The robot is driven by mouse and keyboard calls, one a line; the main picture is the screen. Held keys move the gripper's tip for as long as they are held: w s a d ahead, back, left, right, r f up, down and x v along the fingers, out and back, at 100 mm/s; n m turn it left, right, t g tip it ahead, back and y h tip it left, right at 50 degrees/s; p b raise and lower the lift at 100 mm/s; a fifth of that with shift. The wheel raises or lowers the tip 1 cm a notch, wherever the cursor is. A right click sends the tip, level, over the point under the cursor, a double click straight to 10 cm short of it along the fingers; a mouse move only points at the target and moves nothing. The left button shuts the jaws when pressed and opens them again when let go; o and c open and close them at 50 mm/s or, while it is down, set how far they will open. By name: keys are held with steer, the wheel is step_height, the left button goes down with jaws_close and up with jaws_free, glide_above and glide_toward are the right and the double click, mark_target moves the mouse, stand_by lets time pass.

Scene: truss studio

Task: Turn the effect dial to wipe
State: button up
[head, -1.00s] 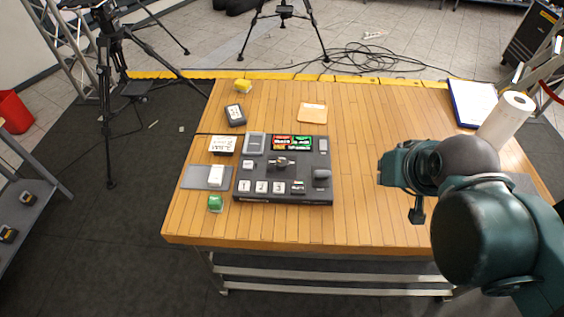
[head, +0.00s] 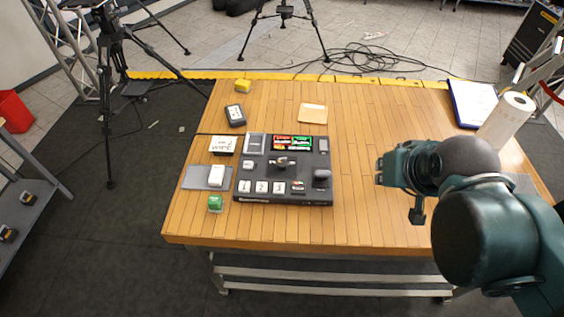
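A dark switcher panel (head: 265,190) lies on the wooden table, left of the middle. The effect dial (head: 283,161) is a dark knob near the panel's centre; its pointing direction is too small to tell. A white card reading "WIPE" (head: 223,145) lies beside the panel's upper left corner. My gripper (head: 385,170) is at the right, above the table and apart from the panel, facing left. Its fingers are small and partly hidden, so I cannot tell whether it is open.
White keys (head: 261,187) line the panel's front, with a dark lever knob (head: 322,175) at its right. A paper towel roll (head: 507,120) stands far right. The table between panel and gripper is clear.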

steer(key=o, duration=0.7)
steer(key=shift+w+a+r, duration=0.1)
steer(key=shift+o, duration=0.6)
steer(key=shift+w+a+r+g+p, duration=0.3)
steer(key=shift+w+a+p, duration=0.1)
steer(key=shift+w+a, duration=0.2)
steer(key=n+g+p, duration=0.6)
steer(key=n+p, duration=0.1)
steer(key=p, duration=0.2)
glide_toward(282, 163)
steer(key=shift+w+d+f, duration=0.1)
steer(key=shift+w+d, duration=0.2)
steer(key=shift+a+f+g, duration=0.3)
steer(key=shift+f, duration=0.05)
steer(key=shift+f+p, duration=0.3)
steer(key=shift+f, duration=3.55)
